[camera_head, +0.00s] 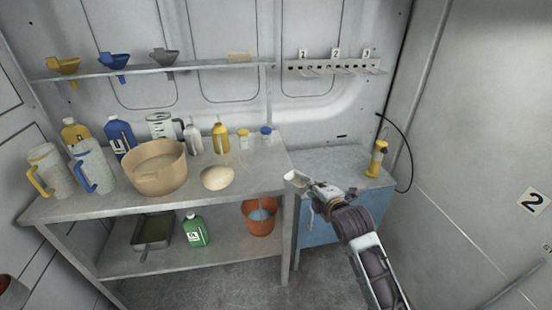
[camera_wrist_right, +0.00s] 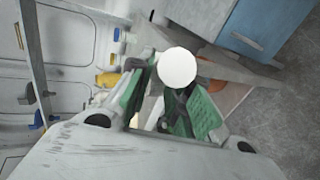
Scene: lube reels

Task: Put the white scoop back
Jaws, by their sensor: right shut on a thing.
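My right gripper (camera_head: 314,188) is shut on a white thing, which I take to be the white scoop (camera_head: 296,178). It is held in front of the bench's right end, near the blue cabinet. In the right wrist view, a round white end of it (camera_wrist_right: 178,67) shows between the green-padded fingers of the right gripper (camera_wrist_right: 165,98). The rest of the scoop is mostly hidden by the gripper. My left gripper is not in view.
A hook rack (camera_head: 333,67) numbered 1 to 3 is on the back wall. The metal bench (camera_head: 240,196) holds jugs, bottles and a tan tub (camera_head: 158,180). A yellow-topped device (camera_head: 377,158) stands on the blue cabinet (camera_head: 375,203).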

